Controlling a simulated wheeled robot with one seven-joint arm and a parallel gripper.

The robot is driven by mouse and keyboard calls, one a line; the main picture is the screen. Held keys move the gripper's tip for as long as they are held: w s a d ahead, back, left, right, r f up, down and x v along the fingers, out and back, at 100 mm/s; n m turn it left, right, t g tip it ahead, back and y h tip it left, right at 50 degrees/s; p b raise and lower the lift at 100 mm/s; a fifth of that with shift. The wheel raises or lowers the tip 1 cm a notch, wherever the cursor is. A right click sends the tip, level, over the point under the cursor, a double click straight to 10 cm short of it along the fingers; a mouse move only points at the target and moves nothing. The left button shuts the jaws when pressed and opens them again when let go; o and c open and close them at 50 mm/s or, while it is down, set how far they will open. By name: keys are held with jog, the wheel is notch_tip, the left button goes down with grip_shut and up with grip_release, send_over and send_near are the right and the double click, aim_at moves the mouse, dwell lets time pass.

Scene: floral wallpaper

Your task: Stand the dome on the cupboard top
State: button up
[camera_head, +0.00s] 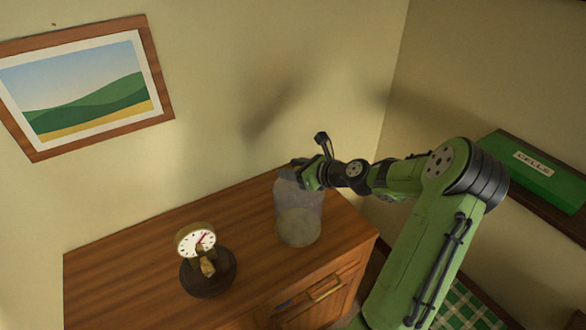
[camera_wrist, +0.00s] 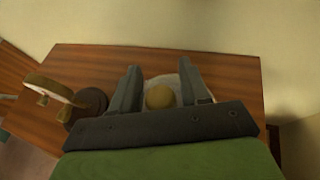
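The dome (camera_head: 299,215) is a clear, cloudy-looking glass cover. It appears to stand upright on the wooden cupboard top (camera_head: 140,270), near its right end. Its round tan knob (camera_wrist: 160,96) shows in the wrist view. My gripper (camera_head: 302,168) is above the dome, with one finger on each side of the knob. In the wrist view my gripper (camera_wrist: 160,85) looks open, with narrow gaps between the fingers and the knob. The dome's lower rim is faint, so its contact with the wood is hard to see.
A small clock (camera_head: 197,240) on a round dark base stands uncovered left of the dome; it also shows in the wrist view (camera_wrist: 55,90). A green box (camera_head: 535,172) lies on a shelf at right. The cupboard top's left part is clear. Walls stand close behind.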

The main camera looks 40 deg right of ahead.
jog(key=shift+o, duration=0.9)
jog(key=shift+s+d+r, duration=0.15)
jog(key=shift+s+r, duration=0.1)
jog(key=p+v, duration=0.2)
jog(key=v, duration=0.9)
jog(key=s+a+r+n+g+h, duration=0.1)
jog(key=s+a+n+g+h, duration=0.15)
jog(key=a+n+g, duration=1.1)
jog(key=s+a+r+n+t, duration=0.3)
jog(key=s+a+n, duration=0.2)
jog(key=s+n, duration=0.2)
jog(key=s+a+r+n+t+h, duration=0.1)
jog(key=s+a+r+n+t, duration=0.2)
jog(key=n, duration=0.9)
jog(key=s+a, duration=0.3)
jog(key=s, duration=0.2)
jog(key=shift+r, duration=0.15)
